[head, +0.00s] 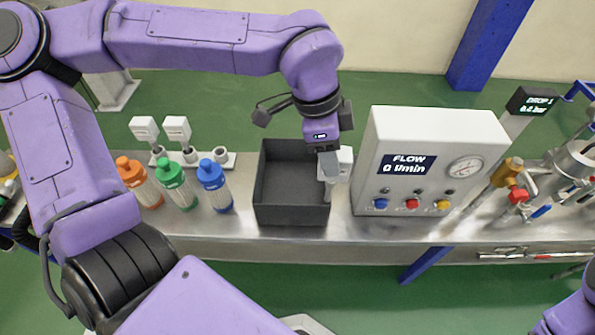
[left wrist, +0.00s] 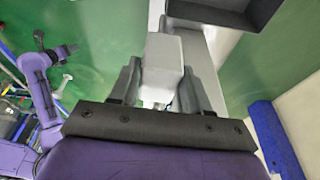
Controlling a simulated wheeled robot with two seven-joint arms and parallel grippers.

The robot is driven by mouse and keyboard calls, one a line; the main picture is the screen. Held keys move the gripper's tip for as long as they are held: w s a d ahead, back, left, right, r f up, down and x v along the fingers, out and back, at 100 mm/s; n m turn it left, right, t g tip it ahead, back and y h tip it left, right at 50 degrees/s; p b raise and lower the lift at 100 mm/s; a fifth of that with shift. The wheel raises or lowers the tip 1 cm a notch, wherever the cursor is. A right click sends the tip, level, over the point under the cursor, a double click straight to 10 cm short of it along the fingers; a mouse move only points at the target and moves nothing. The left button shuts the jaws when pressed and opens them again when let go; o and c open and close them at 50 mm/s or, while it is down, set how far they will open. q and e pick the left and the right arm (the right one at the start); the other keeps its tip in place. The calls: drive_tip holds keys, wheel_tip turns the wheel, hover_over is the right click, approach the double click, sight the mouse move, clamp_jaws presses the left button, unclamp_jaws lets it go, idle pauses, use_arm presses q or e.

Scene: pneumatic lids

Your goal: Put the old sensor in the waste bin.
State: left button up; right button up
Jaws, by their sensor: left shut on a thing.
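The old sensor (head: 345,158) is a white box with a pale stem pointing down. My left gripper (head: 328,165) is shut on it; the wrist view shows the sensor (left wrist: 163,65) between the two fingers. The waste bin is taken to be the open dark grey box (head: 263,212) on the bench, with nothing seen inside. The sensor hangs at the bin's right wall in the head view; its exact height above the rim is hard to tell. The bin (left wrist: 222,14) also shows in the left wrist view. My right gripper (left wrist: 68,50) is small there, its jaws unclear.
The flow panel (head: 435,140) stands close to the right of the held sensor. Orange, green and blue bottles (head: 175,185) stand left of the bin. Behind them a rack (head: 205,163) carries two white sensors (head: 145,128). Pipework and a display (head: 532,102) are at the right.

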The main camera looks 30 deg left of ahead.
use_arm(q)
drive_tip(key=shift+w+a+f+n, duration=0.1)
drive_tip(key=shift+a+n, duration=0.1)
drive_tip(key=shift+n, duration=0.1)
drive_tip(key=w+a+f, duration=0.5)
drive_tip(key=a+f, duration=0.7)
drive_tip(key=shift+a+f, duration=0.15)
drive_tip(key=shift+f, duration=0.25)
drive_tip(key=shift+f, duration=0.2)
drive_tip(key=o, duration=1.1)
drive_tip(key=shift+r, duration=0.1)
